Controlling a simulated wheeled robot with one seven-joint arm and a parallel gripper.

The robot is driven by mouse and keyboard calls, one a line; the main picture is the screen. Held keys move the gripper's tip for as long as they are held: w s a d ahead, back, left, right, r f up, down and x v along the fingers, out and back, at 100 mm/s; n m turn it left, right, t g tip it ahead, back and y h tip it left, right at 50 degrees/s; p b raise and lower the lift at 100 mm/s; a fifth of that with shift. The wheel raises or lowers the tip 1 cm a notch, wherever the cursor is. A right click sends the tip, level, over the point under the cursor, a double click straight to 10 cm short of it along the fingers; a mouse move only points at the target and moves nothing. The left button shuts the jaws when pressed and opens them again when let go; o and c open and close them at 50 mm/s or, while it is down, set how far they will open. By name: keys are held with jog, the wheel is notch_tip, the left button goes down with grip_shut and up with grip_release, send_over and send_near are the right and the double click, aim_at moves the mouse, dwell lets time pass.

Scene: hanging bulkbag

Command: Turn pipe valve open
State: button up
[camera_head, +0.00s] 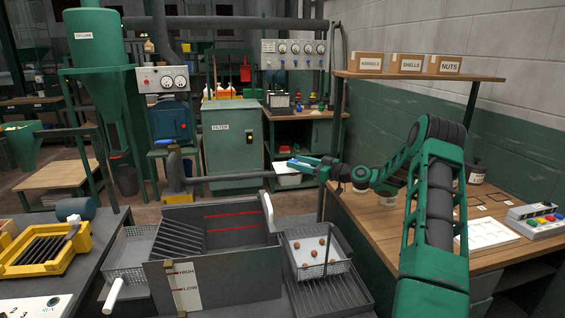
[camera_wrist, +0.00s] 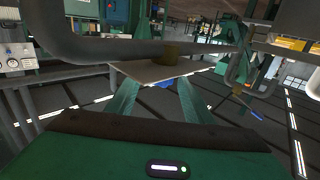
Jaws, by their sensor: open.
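A grey pipe (camera_head: 225,179) runs across the middle of the head view. In the wrist view my two green fingers (camera_wrist: 158,100) are spread. The handle's exact angle is hard to tell.
A grey tank (camera_head: 225,262) with a wire basket of brown balls (camera_head: 318,254) stands in front below my gripper. A green filter cabinet (camera_head: 233,145) is behind the pipe. A wooden workbench (camera_head: 390,232) is at right. Open floor shows left of the valve.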

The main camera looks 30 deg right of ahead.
jog(key=x, duration=0.6)
jog(key=shift+w+a, duration=0.2)
jog(key=shift+w, duration=0.1)
jog(key=shift+c, duration=0.6)
jog(key=c, duration=0.9)
